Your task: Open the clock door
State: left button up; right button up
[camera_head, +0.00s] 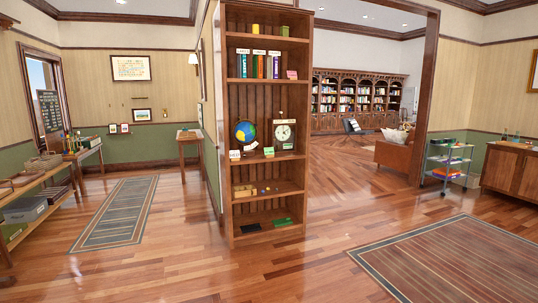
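A small clock (284,132) with a pale round face stands on the middle shelf of the tall wooden bookcase (229,190), right of a globe (245,132). At this size I cannot make out its door or whether that door is open. Small cards stand in front of the clock and the globe. Neither of my grippers shows in the head view. The clock is well ahead of me, with open floor between.
A striped rug (118,210) lies at left and a larger rug (460,260) at right. A long table (35,185) runs along the left side. A metal cart (447,163) and a wooden cabinet (510,172) stand at right. The wood floor before the bookcase is clear.

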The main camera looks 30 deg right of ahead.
aim_at(285, 139)
jog(key=i+l+z, duration=0.95)
jog(key=i+z, duration=0.15)
jog(key=i, duration=0.6)
jog(key=i+z, duration=0.25)
jog(key=i, duration=0.6)
jog(key=i+l+u, duration=0.1)
jog(key=i, duration=1.85)
